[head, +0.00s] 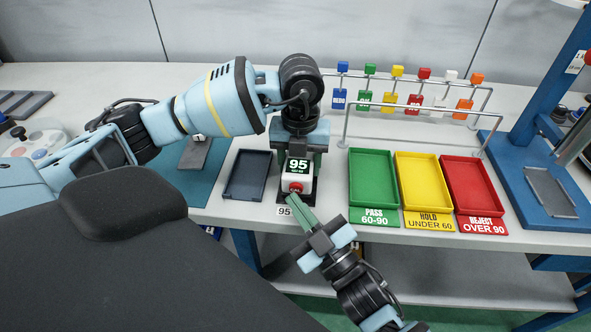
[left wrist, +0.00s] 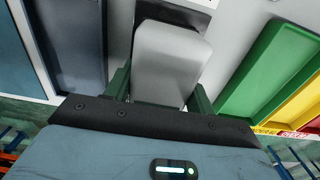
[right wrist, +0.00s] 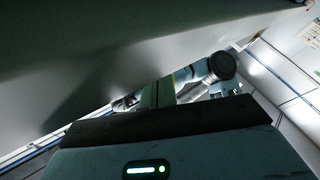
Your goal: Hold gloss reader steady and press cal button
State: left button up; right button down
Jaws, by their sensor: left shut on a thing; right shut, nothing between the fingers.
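My left gripper (head: 299,160) comes from above and is shut on the reader, one finger at each side; the left wrist view also shows the pale reader body (left wrist: 170,62) between the fingers. My right gripper (head: 296,203) is shut and empty, its green fingertips just below and in front of the red button. Whether they touch it cannot be told.
Green (head: 373,178), yellow (head: 424,182) and red (head: 473,185) trays stand to the right. A dark grey tray (head: 247,175) is close on the left. A rail (head: 400,106) with coloured tags stands behind. A 95 label (head: 284,211) is on the table edge.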

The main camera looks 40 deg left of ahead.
pick_arm(q)
jog(key=shift+s+f, duration=0.15)
jog(key=shift+f, duration=0.25)
pick_arm(e)
jog(key=shift+s+d+f, duration=0.1)
jog(key=shift+s, duration=0.1)
jog(key=s+d, duration=0.1)
jog(key=s, duration=0.2)
jog(key=s+d, duration=0.1)
jog(key=shift+s+d, duration=0.15)
jog(key=shift+d, duration=0.2)
dwell(0.3)
pick_arm(q)
jog(key=o, duration=1.5)
jog(key=shift+r, duration=0.1)
jog(key=shift+o, duration=0.2)
pick_arm(e)
jog(key=shift+a, duration=0.1)
pick_arm(q)
jog(key=shift+w+r, duration=0.2)
notch_tip(320, 180, up, 12)
jog(key=shift+f, duration=0.15)
